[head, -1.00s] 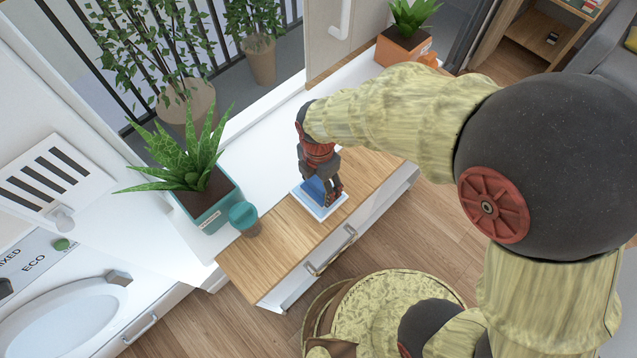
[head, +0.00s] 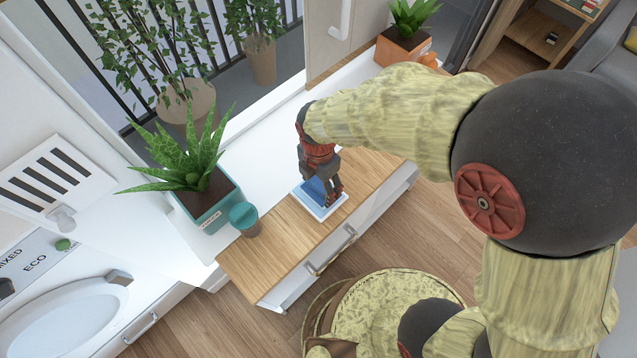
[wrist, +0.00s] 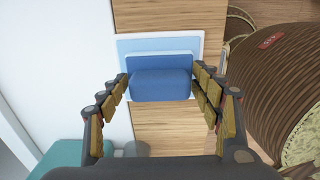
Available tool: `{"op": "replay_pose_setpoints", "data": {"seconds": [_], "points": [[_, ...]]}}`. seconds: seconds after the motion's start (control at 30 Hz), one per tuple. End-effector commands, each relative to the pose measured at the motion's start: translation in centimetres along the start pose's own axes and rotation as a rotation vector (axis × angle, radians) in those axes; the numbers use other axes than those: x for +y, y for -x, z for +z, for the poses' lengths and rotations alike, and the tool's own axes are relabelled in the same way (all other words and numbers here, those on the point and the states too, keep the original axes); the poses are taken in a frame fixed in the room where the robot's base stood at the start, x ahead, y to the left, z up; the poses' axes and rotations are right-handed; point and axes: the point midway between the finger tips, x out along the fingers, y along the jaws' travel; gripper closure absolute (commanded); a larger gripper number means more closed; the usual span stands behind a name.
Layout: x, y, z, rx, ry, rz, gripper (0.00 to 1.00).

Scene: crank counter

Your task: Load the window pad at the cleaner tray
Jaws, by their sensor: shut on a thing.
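The window pad (wrist: 160,84) is a blue block with a rounded grip, seen between my fingers in the wrist view. In the head view the blue pad (head: 315,190) is partly hidden by my gripper. My gripper (head: 329,196) points down and is shut on the pad, with a finger at each side of it; it also shows in the wrist view (wrist: 161,88). The cleaner tray (wrist: 126,43) is shallow, white-rimmed and light blue, directly under the pad. It also shows in the head view (head: 323,213). Whether the pad touches the tray, I cannot tell.
The tray sits on a wooden counter top (head: 262,262) above a drawer with a handle (head: 330,250). A teal-lidded cup (head: 245,220) and a plant in a teal pot (head: 212,205) stand to the left. An orange planter (head: 403,48) stands at the far end.

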Motion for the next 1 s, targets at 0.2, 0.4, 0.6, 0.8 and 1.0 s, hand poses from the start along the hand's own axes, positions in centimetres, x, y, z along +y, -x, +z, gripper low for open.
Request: {"op": "replay_pose_setpoints", "data": {"seconds": [0.2,0.4,0.6,0.8,1.0], "points": [[0.1,1.9,0.0,-0.001,0.0,0.002,0.56],[0.1,3.4,0.0,-0.001,0.0,0.003,0.56],[0.1,4.8,0.0,-0.001,0.0,0.003,0.56],[0.1,6.2,0.0,-0.001,0.0,0.002,0.56],[0.1,6.9,0.0,-0.001,0.0,0.002,0.56]]}}
